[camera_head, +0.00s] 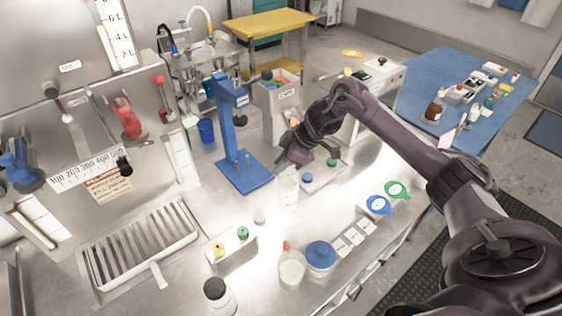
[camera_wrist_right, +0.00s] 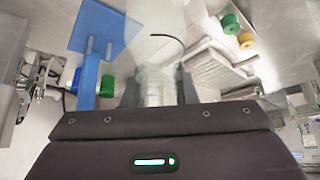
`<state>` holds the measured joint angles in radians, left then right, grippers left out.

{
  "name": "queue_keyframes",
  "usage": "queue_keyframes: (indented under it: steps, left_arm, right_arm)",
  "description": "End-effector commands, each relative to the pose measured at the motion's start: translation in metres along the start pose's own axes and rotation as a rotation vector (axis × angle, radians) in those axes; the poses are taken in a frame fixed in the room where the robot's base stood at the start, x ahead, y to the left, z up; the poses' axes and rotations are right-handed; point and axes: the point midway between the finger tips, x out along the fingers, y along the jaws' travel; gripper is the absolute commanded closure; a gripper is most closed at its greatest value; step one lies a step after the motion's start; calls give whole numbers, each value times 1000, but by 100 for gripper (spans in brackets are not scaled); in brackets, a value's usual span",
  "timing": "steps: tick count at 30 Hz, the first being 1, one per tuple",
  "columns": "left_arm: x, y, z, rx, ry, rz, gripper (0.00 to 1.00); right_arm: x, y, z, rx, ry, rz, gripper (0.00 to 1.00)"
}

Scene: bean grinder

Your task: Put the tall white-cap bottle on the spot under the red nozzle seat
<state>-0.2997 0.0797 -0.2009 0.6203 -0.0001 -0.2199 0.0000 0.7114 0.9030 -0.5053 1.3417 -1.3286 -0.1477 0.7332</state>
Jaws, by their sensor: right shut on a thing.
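My right gripper (camera_head: 296,155) reaches in from the right and is shut on a pale, translucent tall bottle (camera_head: 289,188). The bottle hangs below the fingers over the steel bench, right of the blue stand. In the right wrist view the clear bottle (camera_wrist_right: 157,88) sits between the two dark fingers. Its cap is hidden by the gripper, and I cannot tell whether its base touches the bench. A red fitting (camera_head: 127,118), which looks like the red nozzle seat, is mounted on the steel panel at the left, well away from the bottle. My left gripper is not in view.
A blue stand (camera_head: 242,172) stands between the bottle and the panel. A slotted drain tray (camera_head: 140,245), a small box with yellow and green knobs (camera_head: 232,248), a blue-lidded jar (camera_head: 320,257) and a dark-capped bottle (camera_head: 217,292) occupy the front bench. A blue cup (camera_head: 206,131) stands behind.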

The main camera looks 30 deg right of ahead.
Motion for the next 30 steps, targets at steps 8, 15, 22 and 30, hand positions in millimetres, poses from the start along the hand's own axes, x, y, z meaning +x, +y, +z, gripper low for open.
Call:
queue_keyframes:
  steps: [8, 15, 22, 30]
  left_arm:
    - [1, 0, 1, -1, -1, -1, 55]
    - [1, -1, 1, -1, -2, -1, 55]
    - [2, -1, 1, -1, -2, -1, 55]
    - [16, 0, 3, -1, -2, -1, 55]
  right_arm:
    - [2, 0, 2, 0, 0, 0, 63]
    - [2, 0, 1, 0, 0, 0, 53]
    - [-5, 1, 0, -1, 0, 3, 53]
    - [-57, 2, 1, -3, 0, 6, 53]
